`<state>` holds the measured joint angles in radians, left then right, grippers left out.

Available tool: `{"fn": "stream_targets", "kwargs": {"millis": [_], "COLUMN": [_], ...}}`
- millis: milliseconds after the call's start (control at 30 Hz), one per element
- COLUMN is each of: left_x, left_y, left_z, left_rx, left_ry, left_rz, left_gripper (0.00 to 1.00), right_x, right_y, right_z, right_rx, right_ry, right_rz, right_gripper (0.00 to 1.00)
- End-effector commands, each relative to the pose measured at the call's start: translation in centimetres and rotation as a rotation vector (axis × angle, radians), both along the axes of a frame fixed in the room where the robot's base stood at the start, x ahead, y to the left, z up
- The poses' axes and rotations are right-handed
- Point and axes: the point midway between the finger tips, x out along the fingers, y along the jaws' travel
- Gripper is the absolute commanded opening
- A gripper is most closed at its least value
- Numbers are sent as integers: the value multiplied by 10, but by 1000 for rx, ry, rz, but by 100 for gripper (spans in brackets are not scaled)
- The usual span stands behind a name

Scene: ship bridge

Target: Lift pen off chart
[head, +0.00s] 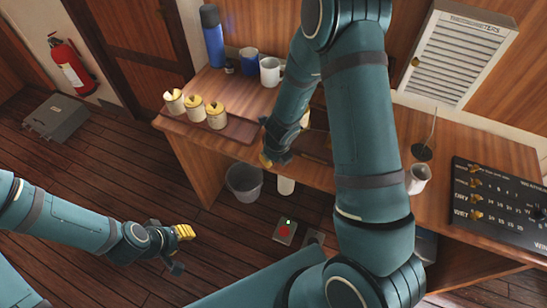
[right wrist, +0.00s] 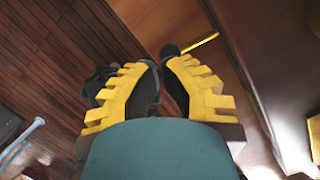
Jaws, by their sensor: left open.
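I cannot make out the pen or the chart for certain in either view; my right arm covers part of the desk in the head view. A thin yellow strip (right wrist: 201,45) lies against brown wood beyond the fingertips in the right wrist view; I cannot tell whether it is the pen. My right gripper (head: 268,159) is at the desk's front edge; its yellow-padded fingers (right wrist: 161,62) come close together in the right wrist view, with nothing clearly between them. My left gripper (head: 184,246) is open and empty, low over the floor, away from the desk.
The wooden desk (head: 455,222) bears a tray (head: 238,131) with several yellow-lidded jars, a blue mug (head: 249,62), white mugs (head: 270,72) (head: 418,178), a blue flask (head: 212,38) and a dark panel (head: 500,200). A bucket (head: 244,183) stands below. The floor at left is mostly clear.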

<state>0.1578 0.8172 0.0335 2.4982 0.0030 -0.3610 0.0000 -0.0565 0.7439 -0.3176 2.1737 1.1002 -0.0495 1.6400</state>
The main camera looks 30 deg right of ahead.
Motion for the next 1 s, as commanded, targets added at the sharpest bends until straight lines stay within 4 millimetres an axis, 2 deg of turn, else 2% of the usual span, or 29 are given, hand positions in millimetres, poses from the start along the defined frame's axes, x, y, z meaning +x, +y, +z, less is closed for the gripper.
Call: {"fn": "stream_targets", "kwargs": {"millis": [1000], "left_x": [0], "left_y": [0], "left_z": [2], "left_rx": [0], "left_ry": [0], "left_rz": [0], "left_gripper": [38], "right_x": [2], "right_y": [2], "right_z": [0], "right_rx": [0], "right_ry": [1], "right_rz": [-35], "right_gripper": [0]}}
